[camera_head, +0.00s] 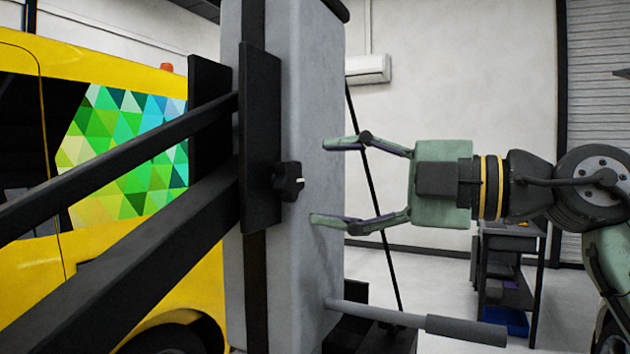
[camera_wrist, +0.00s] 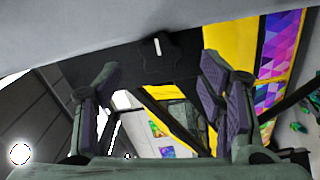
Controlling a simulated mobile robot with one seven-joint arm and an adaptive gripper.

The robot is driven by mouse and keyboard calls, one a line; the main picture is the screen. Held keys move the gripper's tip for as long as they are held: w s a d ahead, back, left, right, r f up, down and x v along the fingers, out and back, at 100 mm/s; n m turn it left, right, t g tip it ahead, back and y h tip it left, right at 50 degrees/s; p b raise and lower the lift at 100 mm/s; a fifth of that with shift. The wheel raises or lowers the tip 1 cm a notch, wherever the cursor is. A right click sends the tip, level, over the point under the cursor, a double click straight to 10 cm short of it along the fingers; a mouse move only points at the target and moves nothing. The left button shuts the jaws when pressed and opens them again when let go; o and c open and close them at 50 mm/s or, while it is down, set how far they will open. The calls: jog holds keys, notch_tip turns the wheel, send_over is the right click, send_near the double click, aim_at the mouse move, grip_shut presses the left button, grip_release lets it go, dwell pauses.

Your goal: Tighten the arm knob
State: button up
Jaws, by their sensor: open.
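The arm knob (camera_head: 289,181) is a black lobed knob with a white mark. It sits on the right side of a black plate (camera_head: 261,140) fixed to a grey column, in the head view. The white mark points roughly sideways there. In the wrist view the knob (camera_wrist: 158,52) shows at the top middle, beyond the fingertips, with its mark near upright. My gripper (camera_head: 328,182) is open and empty, to the right of the knob and level with it. Its two fingers are spread above and below the knob's height, and they appear apart from it.
The grey column (camera_head: 312,110) stands close to the fingertips. A grey handle bar (camera_head: 420,319) sticks out from it below my gripper. Black arms (camera_head: 130,255) run left from the plate in front of a yellow vehicle (camera_head: 60,80). A cart (camera_head: 505,262) stands behind my arm.

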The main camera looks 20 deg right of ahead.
jog(key=v, duration=0.8)
dwell(0.4)
